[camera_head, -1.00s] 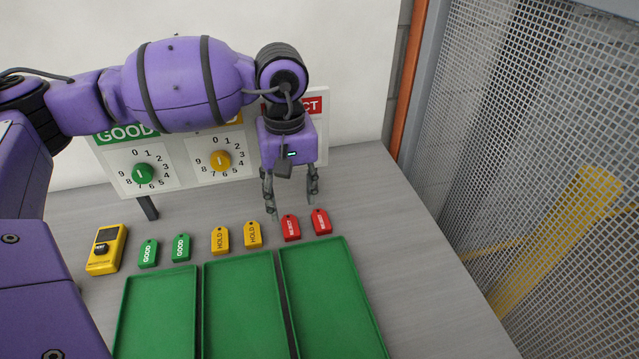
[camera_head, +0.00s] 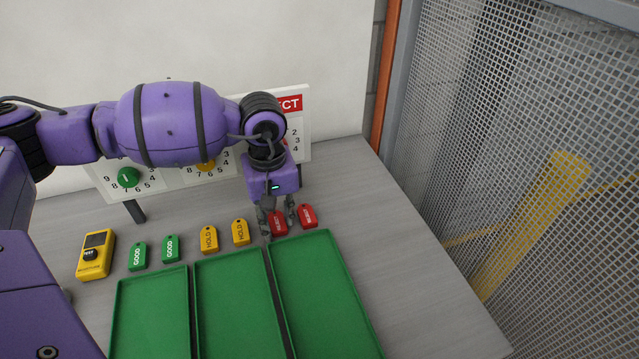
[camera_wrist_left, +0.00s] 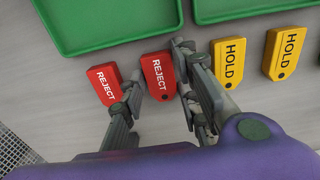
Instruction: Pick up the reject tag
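Two red reject tags lie flat on the grey table. The left one (camera_head: 278,224) is between the fingers of my left gripper (camera_head: 279,230), which is lowered over it. In the left wrist view this tag (camera_wrist_left: 158,75) shows between the two open fingers (camera_wrist_left: 158,66), one on each side, close to its edges. I cannot tell whether either finger touches it. The other reject tag (camera_head: 308,216) lies just to the right, outside the fingers, and shows in the left wrist view (camera_wrist_left: 105,84) at the left. My right gripper is not in view.
Yellow hold tags (camera_head: 209,240) and green good tags (camera_head: 138,256) lie in the same row to the left, with a yellow meter (camera_head: 96,255) beyond. Green trays (camera_head: 322,235) stand in front of the tags. A dial board (camera_head: 305,125) stands behind, partly hidden by my arm.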

